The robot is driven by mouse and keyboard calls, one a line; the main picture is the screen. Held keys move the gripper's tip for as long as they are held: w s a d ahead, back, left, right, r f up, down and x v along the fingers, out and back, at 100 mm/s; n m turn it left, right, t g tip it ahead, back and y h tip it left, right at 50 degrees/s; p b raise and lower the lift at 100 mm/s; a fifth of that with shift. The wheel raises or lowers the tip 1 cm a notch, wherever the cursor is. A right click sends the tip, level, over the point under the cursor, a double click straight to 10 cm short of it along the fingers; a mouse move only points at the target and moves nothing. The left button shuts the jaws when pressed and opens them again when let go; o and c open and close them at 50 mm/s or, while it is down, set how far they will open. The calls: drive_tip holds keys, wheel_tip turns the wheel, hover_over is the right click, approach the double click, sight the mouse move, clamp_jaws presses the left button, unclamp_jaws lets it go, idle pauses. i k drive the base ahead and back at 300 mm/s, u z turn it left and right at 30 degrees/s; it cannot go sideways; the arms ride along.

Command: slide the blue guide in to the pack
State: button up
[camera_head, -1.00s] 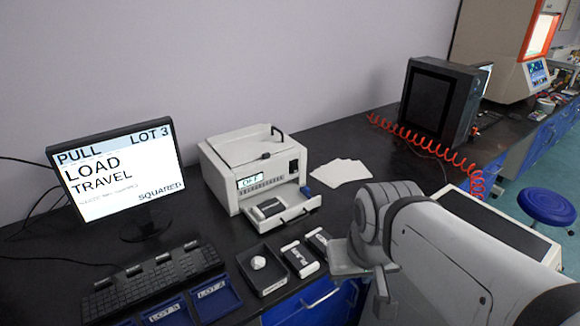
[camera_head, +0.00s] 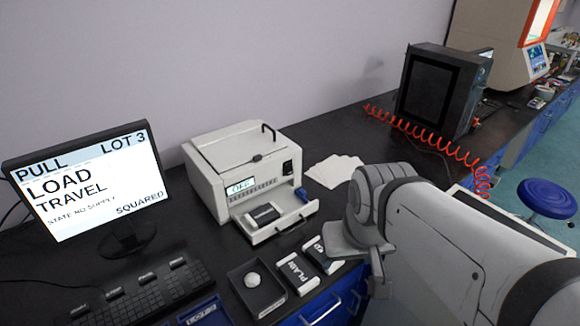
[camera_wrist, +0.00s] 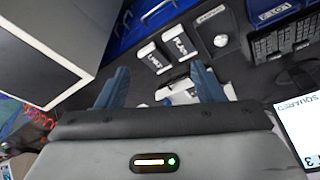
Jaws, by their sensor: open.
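The white machine (camera_head: 240,165) has its low drawer (camera_head: 285,228) out at the front. A dark pack (camera_head: 263,213) with a pale band lies in the drawer. The small blue guide (camera_head: 301,194) stands at the drawer's right side, apart from the pack. My gripper (camera_wrist: 161,82) is open in the wrist view, its two blue-grey fingers spread with nothing held between them. In the head view my arm is right of the drawer, and my fingertips are not clear.
Blocks marked PLAIN (camera_head: 298,273) and a second label (camera_head: 323,255) lie before the drawer, beside a black tray (camera_head: 256,289) with a white lump. White sheets (camera_head: 334,170) lie right of the machine. A monitor (camera_head: 88,185) and keyboard (camera_head: 140,297) stand left. A red coiled hose (camera_head: 430,137) crosses behind.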

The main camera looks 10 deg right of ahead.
sight(302, 193)
drive_tip(key=u, duration=1.05)
drive_tip(key=k, duration=0.85)
drive_tip(key=z, duration=0.8)
drive_tip(key=i, duration=1)
